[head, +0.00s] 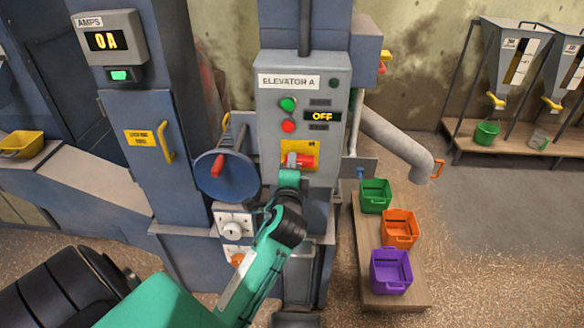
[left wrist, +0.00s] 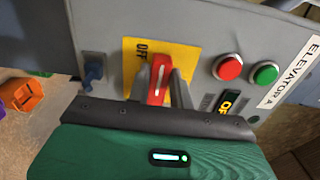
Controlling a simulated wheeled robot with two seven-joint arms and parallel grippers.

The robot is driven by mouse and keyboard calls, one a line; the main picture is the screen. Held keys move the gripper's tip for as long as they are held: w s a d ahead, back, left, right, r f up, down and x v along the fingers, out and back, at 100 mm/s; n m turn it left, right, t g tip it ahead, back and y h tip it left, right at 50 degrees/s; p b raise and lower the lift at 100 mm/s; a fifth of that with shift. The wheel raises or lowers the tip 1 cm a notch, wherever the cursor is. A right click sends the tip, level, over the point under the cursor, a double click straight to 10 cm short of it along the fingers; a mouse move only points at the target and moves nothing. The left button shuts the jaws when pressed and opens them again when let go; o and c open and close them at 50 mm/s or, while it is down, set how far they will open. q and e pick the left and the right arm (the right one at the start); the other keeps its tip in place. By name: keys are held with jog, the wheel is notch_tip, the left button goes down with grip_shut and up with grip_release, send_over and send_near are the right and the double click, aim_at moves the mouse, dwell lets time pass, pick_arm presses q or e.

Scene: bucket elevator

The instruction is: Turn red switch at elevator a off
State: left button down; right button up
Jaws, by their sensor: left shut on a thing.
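The red switch (head: 304,160) sits on a yellow plate (head: 313,147) low on the grey panel labelled ELEVATOR A (head: 265,110). Its handle lies about level, pointing right in the head view. In the left wrist view, the red handle (left wrist: 158,78) stands between the two grey fingers of my left gripper (left wrist: 160,88), which is shut on it. The word OFF shows on the plate's edge there. In the head view my left gripper (head: 291,165) partly hides the switch. The panel display (head: 322,116) reads OFF. My right gripper is not in view.
Green (head: 288,104) and red (head: 288,126) push buttons sit above the switch. A blue disc with a red handle (head: 217,168) juts out left of the panel. An AMPS meter (head: 103,41) reads 0A. Green, orange and purple bins (head: 391,271) stand on a low platform at right.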

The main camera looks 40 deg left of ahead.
pick_arm(q)
jog(key=shift+f+n, duration=0.1)
jog(key=shift+n, duration=0.2)
jog(key=c, duration=1.2)
grip_release()
jog(key=shift+c, duration=0.2)
jog(key=b+v, duration=0.4)
jog(key=v, duration=1)
jog(key=shift+w+f, duration=0.1)
jog(key=shift+w, duration=0.05)
